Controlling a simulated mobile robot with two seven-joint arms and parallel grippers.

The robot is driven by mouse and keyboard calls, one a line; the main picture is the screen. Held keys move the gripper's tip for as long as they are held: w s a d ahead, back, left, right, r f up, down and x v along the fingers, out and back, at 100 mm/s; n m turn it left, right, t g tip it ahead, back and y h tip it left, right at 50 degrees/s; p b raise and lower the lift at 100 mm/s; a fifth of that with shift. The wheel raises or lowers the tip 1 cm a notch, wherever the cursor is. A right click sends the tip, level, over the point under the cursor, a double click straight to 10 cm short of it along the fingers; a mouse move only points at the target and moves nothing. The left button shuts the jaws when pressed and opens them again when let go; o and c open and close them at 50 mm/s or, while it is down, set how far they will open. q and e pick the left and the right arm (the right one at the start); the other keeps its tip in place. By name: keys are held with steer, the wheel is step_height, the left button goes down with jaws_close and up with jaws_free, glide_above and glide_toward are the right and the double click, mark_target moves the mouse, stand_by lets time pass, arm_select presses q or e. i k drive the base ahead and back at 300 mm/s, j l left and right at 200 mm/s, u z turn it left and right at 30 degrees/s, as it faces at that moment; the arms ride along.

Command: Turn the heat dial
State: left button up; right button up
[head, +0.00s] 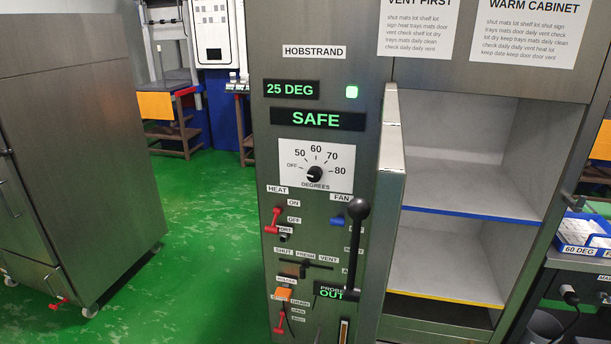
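The heat dial (314,174) is a small black round knob on a white scale plate (317,165). The plate is marked OFF, 50, 60, 70, 80 and DEGREES. The knob's pale mark seems to lie towards OFF at the left, but it is small. Above the dial, a green-lit display (291,90) reads 25 DEG and another (318,119) reads SAFE. A small green lamp (352,92) is lit. Below left, a red HEAT switch (273,220) sits between ON and OFF labels. Neither of my grippers is in view.
A blue FAN switch (337,220) and a black ball-topped lever (357,210) stand below the dial. An open cabinet door (391,170) juts out at the right, beside empty shelves (470,212). A steel cabinet (75,150) stands left; green floor (205,240) between is clear.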

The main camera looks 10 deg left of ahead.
mark_target(314, 174)
steer(key=j+z, duration=0.5)
steer(key=j, duration=1.3)
steer(key=i+j+z, duration=0.1)
steer(key=j, duration=0.2)
steer(key=i+j, duration=0.1)
steer(key=j, duration=0.2)
steer(key=i+j+z, duration=0.15)
steer(key=j, duration=0.15)
steer(key=k, duration=0.05)
